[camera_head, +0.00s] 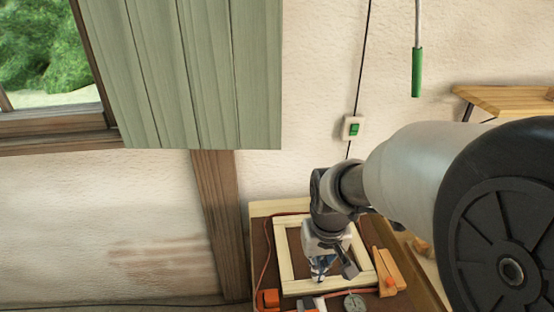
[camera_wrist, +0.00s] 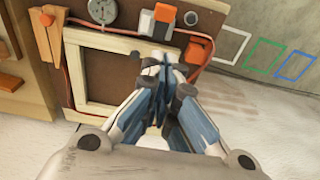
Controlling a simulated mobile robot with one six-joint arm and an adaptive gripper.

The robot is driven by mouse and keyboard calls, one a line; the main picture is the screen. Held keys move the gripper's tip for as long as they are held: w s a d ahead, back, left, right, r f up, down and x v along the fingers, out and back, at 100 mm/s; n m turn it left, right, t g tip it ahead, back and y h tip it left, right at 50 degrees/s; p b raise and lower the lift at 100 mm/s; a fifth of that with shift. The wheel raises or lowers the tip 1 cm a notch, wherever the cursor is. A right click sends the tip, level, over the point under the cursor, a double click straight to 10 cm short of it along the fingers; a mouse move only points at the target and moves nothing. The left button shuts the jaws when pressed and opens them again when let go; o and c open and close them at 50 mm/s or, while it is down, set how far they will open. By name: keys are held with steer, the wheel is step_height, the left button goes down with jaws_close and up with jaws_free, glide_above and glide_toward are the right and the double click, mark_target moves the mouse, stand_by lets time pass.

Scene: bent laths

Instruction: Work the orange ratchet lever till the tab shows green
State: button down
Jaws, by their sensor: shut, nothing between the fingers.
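In the head view my gripper (camera_head: 322,272) hangs over the same frame (camera_head: 285,255). An orange block with a dark part (camera_wrist: 197,50) sits just right of the fingertips, by the red-orange cord; it shows at the lower edge of the head view (camera_head: 268,299). A second orange piece (camera_wrist: 165,13) stands on a white block (camera_wrist: 148,24) beyond the fingertips. I cannot tell which orange piece is the ratchet lever. No green tab is readable.
A round dial (camera_wrist: 102,11) lies beside the white block. Orange wooden pieces (camera_head: 388,270) lie right of the frame. A cord (camera_head: 266,250) runs along the board. A green wall switch (camera_head: 354,129) and a green-handled hanging rod (camera_head: 416,72) are above.

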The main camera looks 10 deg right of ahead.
steer(key=shift+w+f, duration=0.3)
steer(key=shift+f, duration=0.5)
steer(key=shift+f, duration=0.1)
steer(key=b, duration=0.4)
glide_above(310, 307)
steer(key=w, duration=0.1)
step_height(310, 307, down, 10)
steer(key=shift+f, duration=0.25)
steer(key=shift+s+f+b, duration=0.2)
steer(key=shift+s+f, duration=0.1)
steer(key=shift+f, duration=0.2)
steer(key=shift+s+f+b, duration=0.15)
steer(key=shift+s+f, duration=0.1)
steer(key=shift+f, duration=0.25)
steer(key=shift+s+f, duration=0.25)
steer(key=shift+f, duration=0.2)
steer(key=shift+w, duration=0.1)
